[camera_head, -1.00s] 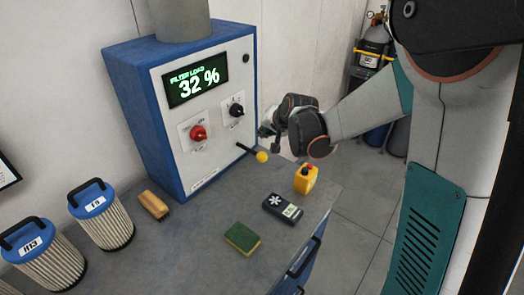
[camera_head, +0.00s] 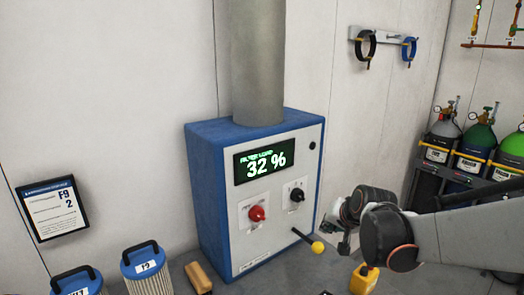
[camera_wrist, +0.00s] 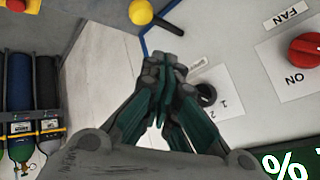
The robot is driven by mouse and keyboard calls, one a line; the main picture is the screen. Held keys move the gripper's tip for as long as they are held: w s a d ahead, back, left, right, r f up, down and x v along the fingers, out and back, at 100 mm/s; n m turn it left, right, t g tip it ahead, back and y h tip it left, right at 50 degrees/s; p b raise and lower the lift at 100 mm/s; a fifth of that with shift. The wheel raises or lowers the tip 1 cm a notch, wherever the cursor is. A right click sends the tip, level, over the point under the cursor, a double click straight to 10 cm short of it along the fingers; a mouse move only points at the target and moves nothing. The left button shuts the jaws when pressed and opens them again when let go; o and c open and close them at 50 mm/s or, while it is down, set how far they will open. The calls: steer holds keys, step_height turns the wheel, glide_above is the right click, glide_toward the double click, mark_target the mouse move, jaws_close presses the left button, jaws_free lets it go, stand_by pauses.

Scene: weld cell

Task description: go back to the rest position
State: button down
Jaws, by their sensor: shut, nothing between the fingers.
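My gripper (camera_wrist: 165,85) is shut and empty in the wrist view, its dark green fingers meeting at the tips. In the head view my gripper (camera_head: 343,222) hangs in front of the right side of the blue and white filter unit (camera_head: 208,200), close to the yellow-knobbed lever (camera_head: 317,247). It does not visibly touch the unit. The unit's display (camera_head: 264,161) reads "FILTER LOAD 32 %". A red knob (camera_head: 257,213) and a black knob (camera_head: 297,195) are on its front; the red knob (camera_wrist: 306,50) also shows in the wrist view beside "ON" and "FAN".
Two filter cartridges (camera_head: 147,277) and a wooden-backed brush (camera_head: 198,277) stand left of the unit. A yellow bottle (camera_head: 364,279) is below my arm. Gas cylinders (camera_head: 476,147) stand at the right. A framed sheet (camera_head: 53,208) hangs on the left wall.

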steer(key=s+f+n+g+h+b, duration=0.1)
steer(key=s+f+n+b, duration=0.2)
steer(key=s, duration=2.4)
steer(key=shift+s+n+g+h+b, duration=0.3)
steer(key=shift+s+n+b, duration=0.1)
steer(key=shift+n+b, duration=0.85)
steer(key=shift+a, duration=0.1)
steer(key=w+a+r+m+y+p, duration=0.1)
steer(key=w+r+m+p, duration=0.3)
steer(key=w, duration=0.4)
steer(key=w+r+m+p, duration=0.3)
steer(key=w+m, duration=0.4)
steer(key=w, duration=0.1)
steer(key=w+f+m+t+y+p, duration=0.1)
steer(key=w+f+m+p, duration=0.2)
steer(key=w+m, duration=0.9)
steer(key=shift+w+f+m+t+y+p, duration=0.15)
steer(key=shift+w+m+t+y+p, duration=0.25)
steer(key=shift+w+p, duration=1.85)
